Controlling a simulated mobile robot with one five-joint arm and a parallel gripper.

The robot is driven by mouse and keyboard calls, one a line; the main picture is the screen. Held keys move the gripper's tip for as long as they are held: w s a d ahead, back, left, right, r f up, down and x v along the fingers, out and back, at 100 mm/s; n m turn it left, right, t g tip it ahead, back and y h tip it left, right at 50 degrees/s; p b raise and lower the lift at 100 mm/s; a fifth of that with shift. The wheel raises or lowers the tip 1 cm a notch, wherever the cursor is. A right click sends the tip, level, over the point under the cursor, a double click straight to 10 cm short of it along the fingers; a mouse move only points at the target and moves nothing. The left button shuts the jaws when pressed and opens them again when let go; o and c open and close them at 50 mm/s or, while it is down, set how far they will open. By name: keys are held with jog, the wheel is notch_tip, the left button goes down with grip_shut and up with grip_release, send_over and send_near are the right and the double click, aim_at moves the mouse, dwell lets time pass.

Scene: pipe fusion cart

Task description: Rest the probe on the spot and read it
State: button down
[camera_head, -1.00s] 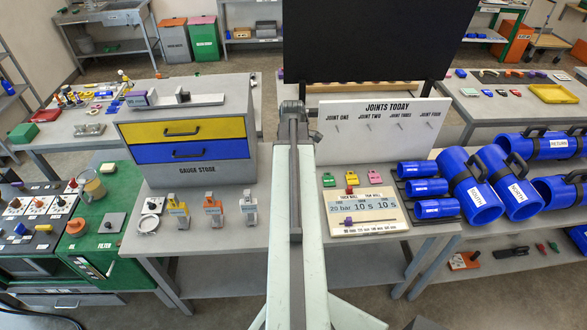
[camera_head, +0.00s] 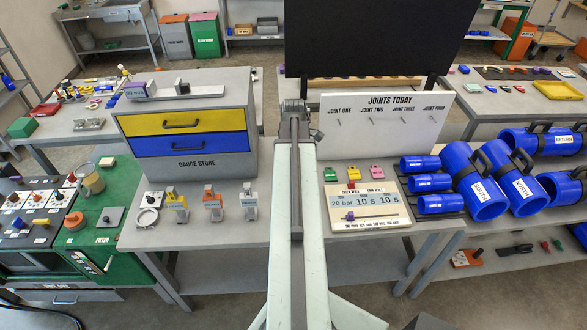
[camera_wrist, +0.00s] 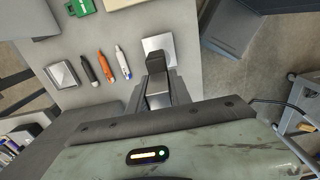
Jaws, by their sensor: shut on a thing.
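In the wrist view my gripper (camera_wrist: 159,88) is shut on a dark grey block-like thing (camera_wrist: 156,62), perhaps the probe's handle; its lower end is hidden. Just beyond the fingertips is a pale square plate (camera_wrist: 160,43) on a light grey surface. I cannot tell whether the held thing touches the plate. A black, an orange (camera_wrist: 105,67) and a white-and-blue pen-like tool (camera_wrist: 123,62) lie left of it. My gripper is out of sight in the head view, and no probe or marked spot can be made out there.
In the head view the bench holds the gauge store (camera_head: 184,139), a timer board (camera_head: 366,205), the joints board (camera_head: 384,119) and blue pipes (camera_head: 475,191). The green machine (camera_head: 92,228) stands at left. The wrist view shows a grey pad (camera_wrist: 62,75) and a blue-grey cart (camera_wrist: 300,95).

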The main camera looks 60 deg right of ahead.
jog(key=shift+f+b, duration=2.65)
jog(key=shift+f, duration=0.45)
jog(key=shift+s+f+b, duration=0.1)
jog(key=shift+f+b, duration=0.5)
dwell(0.7)
notch_tip(320, 180, up, 7)
jog(key=p, duration=0.7)
jog(key=shift+r, duration=0.1)
dwell(1.1)
